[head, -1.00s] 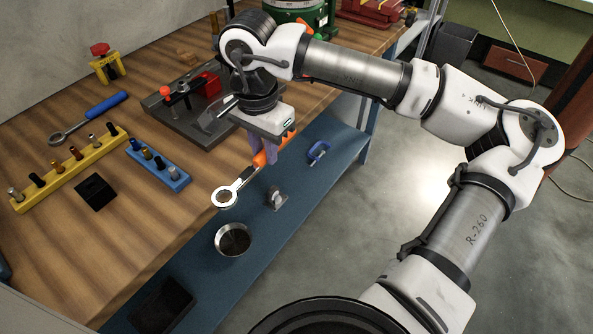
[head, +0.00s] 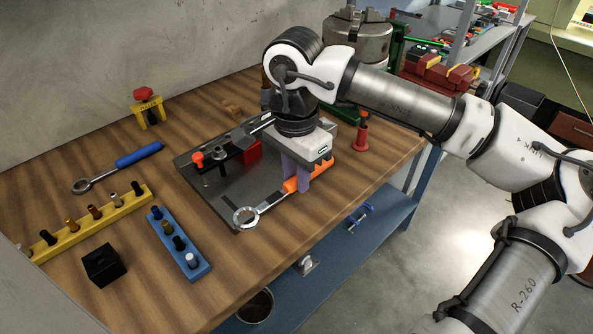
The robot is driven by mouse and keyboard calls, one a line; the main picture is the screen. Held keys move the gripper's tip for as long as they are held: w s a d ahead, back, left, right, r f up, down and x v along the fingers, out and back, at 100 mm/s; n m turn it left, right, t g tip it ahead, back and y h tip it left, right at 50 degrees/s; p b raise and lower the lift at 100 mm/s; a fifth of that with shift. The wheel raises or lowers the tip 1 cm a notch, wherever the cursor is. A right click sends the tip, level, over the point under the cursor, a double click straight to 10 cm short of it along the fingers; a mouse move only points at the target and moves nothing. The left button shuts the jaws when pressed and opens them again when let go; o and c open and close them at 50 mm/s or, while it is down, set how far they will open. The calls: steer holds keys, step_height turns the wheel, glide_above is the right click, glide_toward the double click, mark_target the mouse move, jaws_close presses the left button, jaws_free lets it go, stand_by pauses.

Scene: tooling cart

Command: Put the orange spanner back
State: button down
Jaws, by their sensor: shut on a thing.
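The orange spanner has an orange handle (head: 302,183) and a silver ring end (head: 246,215) that points left and toward me. My gripper (head: 297,178) is shut on the orange handle, with its purple fingers either side of it. The spanner is over the front right part of the dark fixture plate (head: 225,205), near the bench's front edge. I cannot tell whether it touches the plate. A similar blue-handled spanner (head: 139,155) lies on the wooden bench at the left.
A toggle clamp with a red-orange knob (head: 197,158) stands on the plate. A yellow rack (head: 100,222), a blue rack (head: 180,245) and a black block (head: 104,265) are at the front left. A red jack (head: 361,132) stands at the right. Below is a blue shelf (head: 340,245).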

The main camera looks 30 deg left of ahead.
steer(key=b, duration=0.2)
glide_above(296, 212)
steer(key=shift+f, duration=2.25)
steer(key=shift+f+b, duration=0.15)
steer(key=shift+b, duration=0.65)
steer(key=shift+f+b, duration=1.15)
steer(key=shift+b, duration=0.1)
steer(key=c, duration=1.2)
jaws_free()
steer(key=shift+r, duration=0.1)
